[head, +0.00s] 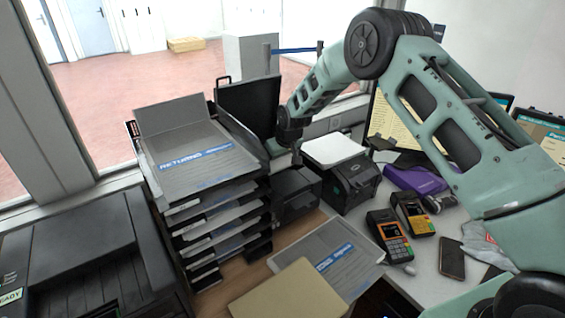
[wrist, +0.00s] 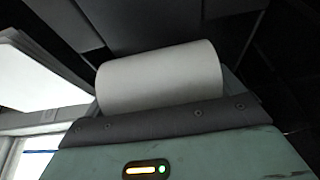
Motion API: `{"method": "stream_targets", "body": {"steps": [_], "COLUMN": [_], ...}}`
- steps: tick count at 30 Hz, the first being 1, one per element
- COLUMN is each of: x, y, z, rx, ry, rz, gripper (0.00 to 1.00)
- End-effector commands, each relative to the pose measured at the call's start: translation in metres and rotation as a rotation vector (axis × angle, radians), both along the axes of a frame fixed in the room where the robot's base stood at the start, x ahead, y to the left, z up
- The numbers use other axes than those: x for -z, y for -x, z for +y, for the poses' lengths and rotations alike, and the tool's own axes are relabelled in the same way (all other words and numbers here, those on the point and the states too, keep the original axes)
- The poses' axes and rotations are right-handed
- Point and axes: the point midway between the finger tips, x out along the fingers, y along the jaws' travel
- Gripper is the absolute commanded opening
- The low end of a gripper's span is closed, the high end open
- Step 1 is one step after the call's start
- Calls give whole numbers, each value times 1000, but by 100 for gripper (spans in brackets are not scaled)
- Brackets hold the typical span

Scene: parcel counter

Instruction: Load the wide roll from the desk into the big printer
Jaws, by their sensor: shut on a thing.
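The wide roll (wrist: 160,78) is a plain white cylinder, lying crosswise in the wrist view just beyond the grey edge of my gripper (wrist: 165,120). My gripper is shut on it.
A stack of document trays (head: 205,165) stands close to the left of my gripper. A smaller black printer (head: 350,185) with a white top is to the right. Card terminals (head: 390,235), a phone (head: 452,258) and a purple box (head: 415,180) crowd the desk on the right.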

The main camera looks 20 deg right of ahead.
Motion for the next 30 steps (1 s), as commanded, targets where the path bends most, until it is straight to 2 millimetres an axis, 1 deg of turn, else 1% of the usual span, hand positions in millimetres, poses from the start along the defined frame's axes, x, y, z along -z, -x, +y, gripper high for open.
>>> {"method": "stream_targets", "body": {"steps": [1, 9, 15, 21, 25, 30], "x": [7, 29, 51, 69, 76, 80], "y": [-5, -26, -34, -43, -47, -49], "z": [2, 8, 11, 14, 15, 16], "rx": [0, 1, 0, 0, 0, 0], "ry": [-1, -1, 0, -1, 0, 0], "rz": [-2, -2, -1, -2, -2, -1], "gripper": [61, 61, 61, 61, 61, 61]}}
